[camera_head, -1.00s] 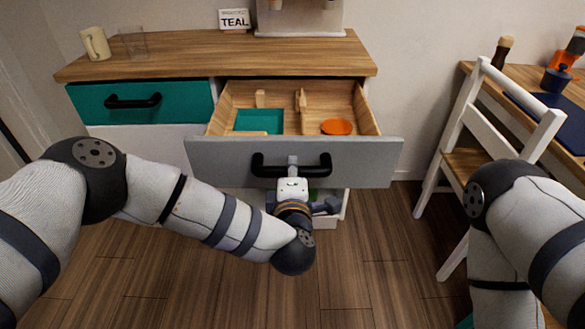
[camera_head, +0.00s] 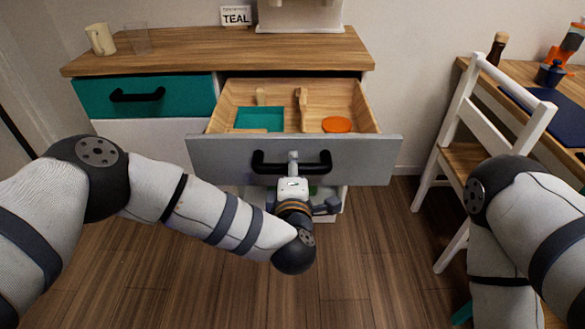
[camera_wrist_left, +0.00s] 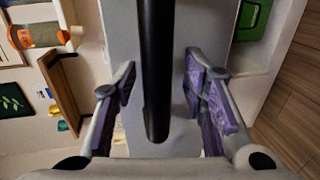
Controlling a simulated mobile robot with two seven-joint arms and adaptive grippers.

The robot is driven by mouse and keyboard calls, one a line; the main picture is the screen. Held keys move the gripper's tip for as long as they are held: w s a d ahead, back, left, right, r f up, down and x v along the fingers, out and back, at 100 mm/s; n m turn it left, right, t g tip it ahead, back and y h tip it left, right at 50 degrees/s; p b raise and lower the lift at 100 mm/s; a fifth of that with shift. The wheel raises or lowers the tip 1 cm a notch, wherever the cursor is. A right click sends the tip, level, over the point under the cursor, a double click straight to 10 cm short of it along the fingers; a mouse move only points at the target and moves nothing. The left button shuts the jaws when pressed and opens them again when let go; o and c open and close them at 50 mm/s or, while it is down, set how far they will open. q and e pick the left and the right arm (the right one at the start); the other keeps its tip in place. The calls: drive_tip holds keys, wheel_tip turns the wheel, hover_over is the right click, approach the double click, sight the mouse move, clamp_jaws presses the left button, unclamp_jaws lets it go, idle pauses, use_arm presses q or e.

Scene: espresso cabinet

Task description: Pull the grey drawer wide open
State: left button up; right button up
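The grey drawer (camera_head: 220,160) is pulled well out of the cabinet, its wooden inside showing. Its black bar handle (camera_head: 320,163) runs across the grey front. My left gripper (camera_head: 292,163) is at the middle of this handle. In the left wrist view, its purple-padded fingers (camera_wrist_left: 160,90) stand on either side of the handle (camera_wrist_left: 155,50), with a visible gap on each side, so it is open around the bar. My right arm is at the lower right of the head view; its gripper is out of view.
The drawer holds a teal tray (camera_head: 259,119), an orange disc (camera_head: 337,125) and wooden pieces. A teal drawer (camera_head: 190,95) beside it is shut. A mug (camera_head: 101,39) and a glass (camera_head: 137,40) stand on top. A white chair (camera_head: 480,105) stands to the right.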

use_arm(q)
drive_tip(key=v, duration=1.2)
drive_tip(key=s+a+f+m+g+h+p, duration=0.1)
drive_tip(key=s+a+f+m+g+h, duration=0.15)
drive_tip(key=s+f+m+g, duration=0.45)
drive_tip(key=s+a+f+m+g+h+p, duration=0.15)
drive_tip(key=s+a+f+m, duration=0.3)
drive_tip(key=s+f, duration=0.6)
drive_tip(key=s+a+m+g+y, duration=0.2)
drive_tip(key=s+a+m+g, duration=0.1)
drive_tip(key=s+a, duration=0.4)
drive_tip(key=s+a+m+g+y, duration=0.2)
drive_tip(key=s+a+g, duration=0.4)
drive_tip(key=s, duration=0.7)
drive_tip(key=shift+s+a+m, duration=0.35)
drive_tip(key=shift+a+m, duration=0.2)
drive_tip(key=shift+a, duration=0.65)
use_arm(e)
drive_tip(key=shift+t, duration=0.6)
drive_tip(key=w+r, duration=0.3)
